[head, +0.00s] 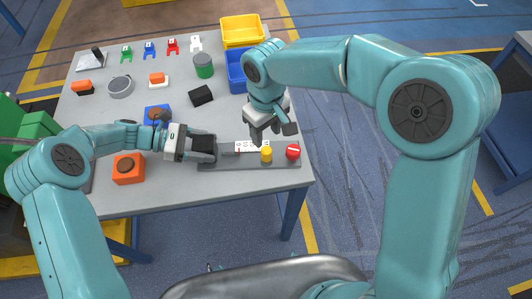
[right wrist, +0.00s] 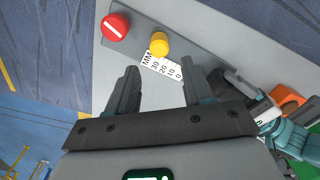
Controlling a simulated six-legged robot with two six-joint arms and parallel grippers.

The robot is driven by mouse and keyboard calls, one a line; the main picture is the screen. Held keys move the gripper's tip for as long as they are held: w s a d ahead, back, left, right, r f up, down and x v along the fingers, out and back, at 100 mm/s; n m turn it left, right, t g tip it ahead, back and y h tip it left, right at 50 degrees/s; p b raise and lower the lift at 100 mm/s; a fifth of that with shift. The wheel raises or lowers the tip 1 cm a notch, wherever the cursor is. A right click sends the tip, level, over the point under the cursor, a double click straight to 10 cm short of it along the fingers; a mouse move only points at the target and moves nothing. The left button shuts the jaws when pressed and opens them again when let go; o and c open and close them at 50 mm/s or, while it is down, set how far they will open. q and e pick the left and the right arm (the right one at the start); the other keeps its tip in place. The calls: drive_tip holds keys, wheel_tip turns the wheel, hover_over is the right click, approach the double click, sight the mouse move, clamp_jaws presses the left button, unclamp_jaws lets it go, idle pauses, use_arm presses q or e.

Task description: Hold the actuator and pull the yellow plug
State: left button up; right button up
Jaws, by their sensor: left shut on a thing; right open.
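The yellow plug (head: 266,154) stands on a grey plate (head: 235,162) at the table's front right, beside a white scale strip (head: 252,146). In the right wrist view the yellow plug (right wrist: 159,45) lies beyond the fingertips, apart from them. My right gripper (head: 273,136) is open and empty above the plate; its fingers also show in the right wrist view (right wrist: 163,82). My left gripper (head: 208,148) is shut at the plate's left end on what seems to be the actuator, mostly hidden by the fingers.
A red knob (head: 292,151) with a white bar is right of the plug. A black box (head: 201,95), a green-topped can (head: 204,66), and blue (head: 236,75) and yellow (head: 242,30) bins stand farther back.

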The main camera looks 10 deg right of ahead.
sight(267, 149)
wheel_tip(267, 149, down, 9)
drive_tip(key=shift+f, duration=0.1)
idle(0.4)
clamp_jaws()
idle(0.4)
